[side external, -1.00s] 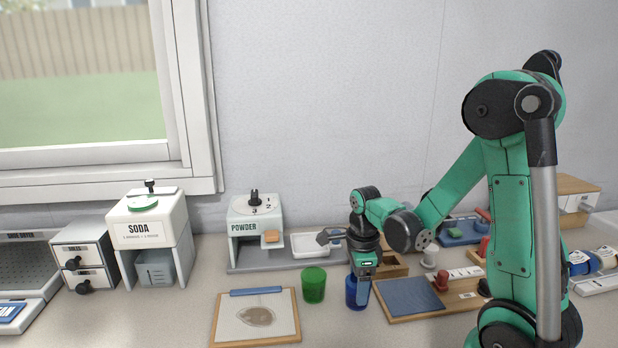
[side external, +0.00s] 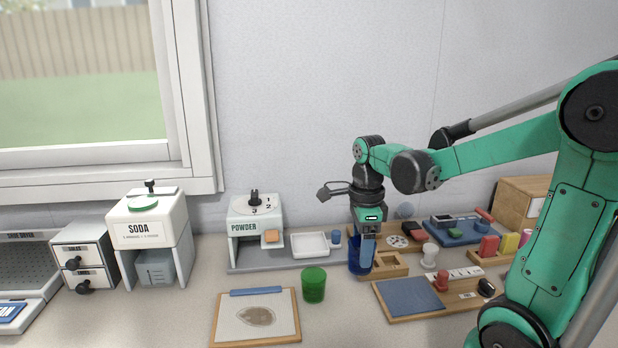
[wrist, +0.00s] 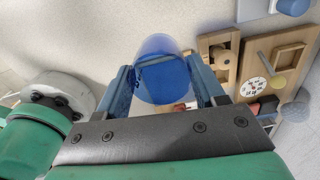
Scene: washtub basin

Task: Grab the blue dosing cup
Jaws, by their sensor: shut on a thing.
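The translucent blue cup (side external: 355,258) is between the fingers of my gripper (side external: 367,246), upright, left of the small wooden tray. In the wrist view the blue cup (wrist: 162,75) fills the space between the two blue fingers of my gripper (wrist: 165,88). My gripper is shut on it. The fingers hide part of its wall in the side view. I cannot tell surely how far its base is above the counter.
A green cup (side external: 313,285) stands in front, left of the blue cup. A clipboard (side external: 228,337) lies at front left. A board with a blue pad (side external: 408,296) is at right.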

